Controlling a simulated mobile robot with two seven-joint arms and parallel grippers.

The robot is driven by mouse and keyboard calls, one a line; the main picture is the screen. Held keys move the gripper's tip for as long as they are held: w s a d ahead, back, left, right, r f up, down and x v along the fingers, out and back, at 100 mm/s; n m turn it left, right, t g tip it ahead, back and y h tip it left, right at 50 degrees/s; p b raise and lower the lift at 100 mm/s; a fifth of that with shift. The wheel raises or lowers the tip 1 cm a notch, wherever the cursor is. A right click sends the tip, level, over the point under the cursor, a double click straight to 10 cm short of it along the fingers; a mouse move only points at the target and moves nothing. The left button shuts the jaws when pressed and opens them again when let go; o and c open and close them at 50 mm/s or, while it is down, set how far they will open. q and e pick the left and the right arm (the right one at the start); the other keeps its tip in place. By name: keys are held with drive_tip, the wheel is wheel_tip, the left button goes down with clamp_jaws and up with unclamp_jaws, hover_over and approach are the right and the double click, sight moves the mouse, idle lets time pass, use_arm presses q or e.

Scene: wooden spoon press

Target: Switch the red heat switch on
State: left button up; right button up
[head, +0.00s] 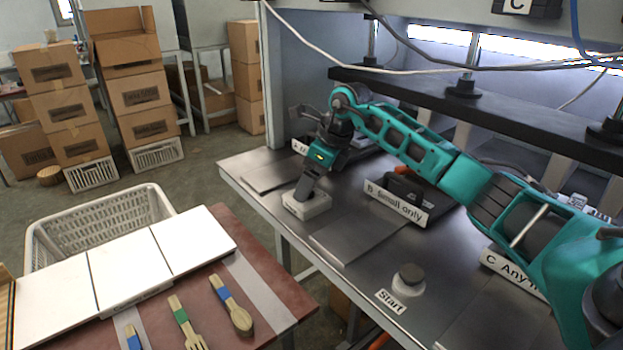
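A small white box (318,208) sits on the metal table of the press, near its left front part. My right arm reaches in from the right, and its gripper (302,194) points down onto the top of this box. The dark fingertips are at or just above the box top; I cannot tell whether they touch it. The fingers show as one narrow dark shape, so their opening cannot be made out. No red switch is visible; the fingers hide part of the box top. My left gripper is not in view.
A dark round Start button (410,273) stands on the press table (350,285). Signs read "B Small only" (396,204) and "C Any" (512,273). A dark press beam (480,104) hangs above. Wooden utensils (232,305), white tiles (130,270) and a basket (95,222) are at left.

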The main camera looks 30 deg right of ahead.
drive_tip(key=shift+c, duration=0.5)
drive_tip(key=c, duration=1)
drive_tip(key=shift+o, duration=0.2)
